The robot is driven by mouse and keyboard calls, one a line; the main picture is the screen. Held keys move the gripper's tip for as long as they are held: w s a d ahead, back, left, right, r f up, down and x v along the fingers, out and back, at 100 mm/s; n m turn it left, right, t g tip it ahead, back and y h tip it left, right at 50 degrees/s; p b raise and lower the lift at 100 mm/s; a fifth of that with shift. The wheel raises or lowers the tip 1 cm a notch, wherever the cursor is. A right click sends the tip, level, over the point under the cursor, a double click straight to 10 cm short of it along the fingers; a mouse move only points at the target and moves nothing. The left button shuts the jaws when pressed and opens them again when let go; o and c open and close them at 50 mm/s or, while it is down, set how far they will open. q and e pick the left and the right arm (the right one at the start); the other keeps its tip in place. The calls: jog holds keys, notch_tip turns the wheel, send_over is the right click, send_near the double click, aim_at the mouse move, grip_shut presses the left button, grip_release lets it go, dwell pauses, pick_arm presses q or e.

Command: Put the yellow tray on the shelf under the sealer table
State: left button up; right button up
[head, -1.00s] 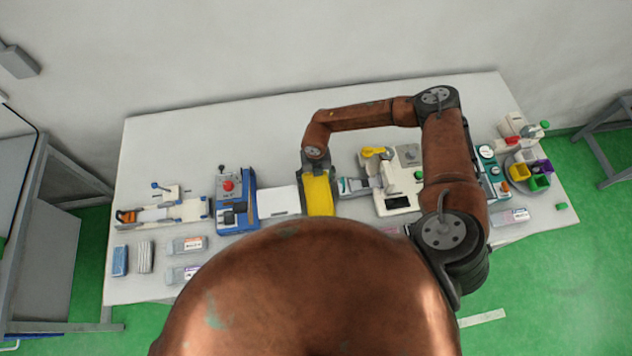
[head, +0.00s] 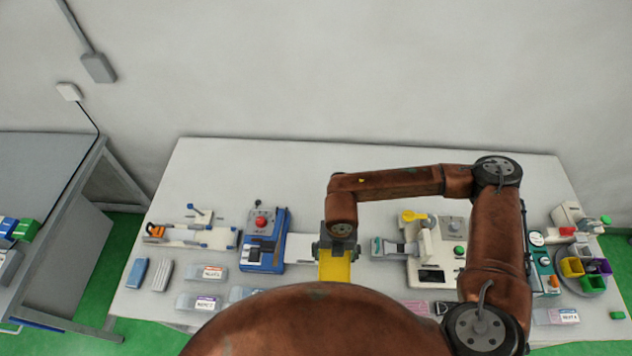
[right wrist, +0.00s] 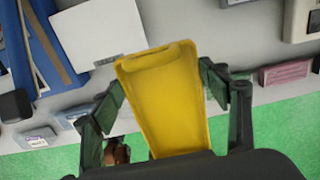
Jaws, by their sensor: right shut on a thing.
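The yellow tray (head: 336,266) is held below my right gripper (head: 337,244) near the middle of the white table. In the right wrist view the yellow tray (right wrist: 166,98) lies between the two dark fingers of my right gripper (right wrist: 162,82), which is shut on it. The tray's lower end is hidden by my own arm in the head view. My left gripper does not show. No sealer table shelf can be made out for sure; a grey table (head: 58,185) with a side panel stands at the left edge.
The white table (head: 290,165) bears a blue press with a red knob (head: 263,245), a white machine (head: 440,255), a clamp fixture (head: 190,233) and several labelled boxes. A round stand with coloured cups (head: 585,265) is at right. Green floor (head: 95,280) shows between the tables.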

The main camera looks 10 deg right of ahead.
jog(key=n, duration=0.2)
jog(key=w+n+b, duration=0.1)
jog(key=shift+d+r+n, duration=0.1)
jog(key=shift+d+n, duration=0.3)
jog(key=n, duration=0.3)
jog(key=w+d+n+b, duration=0.1)
jog(key=n, duration=0.1)
jog(key=shift+r, duration=0.15)
jog(key=n, duration=0.3)
jog(key=w+d+n+b, duration=0.1)
jog(key=n, duration=0.1)
jog(key=shift+r, duration=0.3)
jog(key=w+d+r+n+b, duration=0.1)
jog(key=d+n+b, duration=0.1)
jog(key=n, duration=1)
jog(key=w+d+r+n+b, duration=0.1)
jog(key=w+d+n+b, duration=0.1)
jog(key=n, duration=1.1)
jog(key=shift+d+r, duration=0.3)
jog(key=shift+d, duration=0.25)
jog(key=shift+w, duration=0.1)
